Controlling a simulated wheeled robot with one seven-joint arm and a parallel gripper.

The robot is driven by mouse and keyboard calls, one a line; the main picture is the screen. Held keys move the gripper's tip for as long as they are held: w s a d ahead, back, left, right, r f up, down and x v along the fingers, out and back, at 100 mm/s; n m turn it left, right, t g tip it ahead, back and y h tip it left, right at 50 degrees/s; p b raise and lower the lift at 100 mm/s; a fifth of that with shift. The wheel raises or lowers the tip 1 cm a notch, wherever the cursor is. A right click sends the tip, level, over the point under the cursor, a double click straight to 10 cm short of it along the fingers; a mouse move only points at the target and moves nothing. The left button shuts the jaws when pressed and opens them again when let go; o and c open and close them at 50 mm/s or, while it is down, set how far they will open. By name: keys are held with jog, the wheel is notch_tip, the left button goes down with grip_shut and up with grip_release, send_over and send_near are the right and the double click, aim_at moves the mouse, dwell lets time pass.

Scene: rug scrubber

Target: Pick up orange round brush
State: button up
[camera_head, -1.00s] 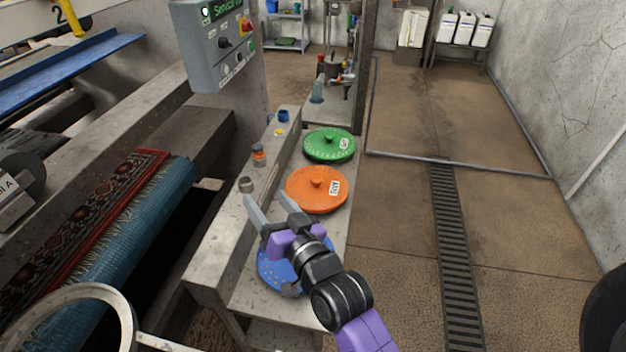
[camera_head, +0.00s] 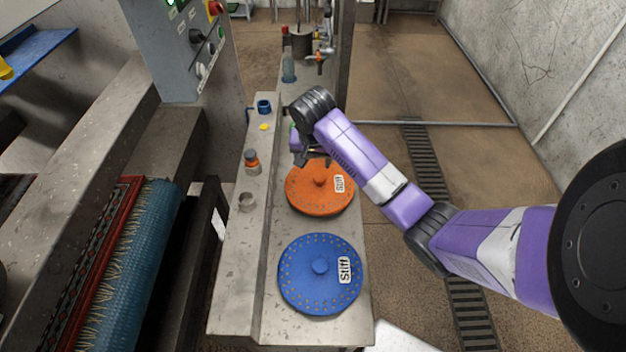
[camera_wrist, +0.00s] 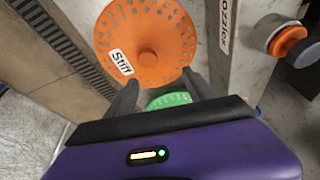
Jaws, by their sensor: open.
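The orange round brush (camera_head: 308,200) is a flat disc with a central knob and a white "Stiff" label, lying on the grey bench ledge. My gripper (camera_head: 312,160) is at the brush's far edge in the head view, partly hidden by my arm. In the wrist view the orange brush (camera_wrist: 165,45) is just beyond the two parted fingers (camera_wrist: 160,77), with nothing held between them. I cannot tell whether a finger touches the brush.
A blue round brush (camera_head: 290,285) lies nearer on the ledge. A green brush (camera_wrist: 168,98) shows between the fingers in the wrist view. An orange-capped bottle (camera_head: 252,162) and a small metal cup (camera_head: 247,202) stand on the raised strip at left. The floor at right is open.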

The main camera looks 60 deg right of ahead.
aim_at(320, 176)
jog(key=shift+m+g, duration=0.4)
jog(key=shift+m, duration=0.1)
jog(key=shift+s+d+f+p, duration=0.2)
jog(key=shift+d+f, duration=0.1)
jog(key=shift+f, duration=1)
jog(key=shift+s+d+f+p, duration=0.15)
jog(key=shift+s+d+f, duration=0.15)
jog(key=shift+f, duration=0.95)
jog(key=shift+s+d+f+p, duration=0.15)
jog(key=shift+d+f, duration=0.15)
jog(key=shift+f, duration=1)
grip_shut()
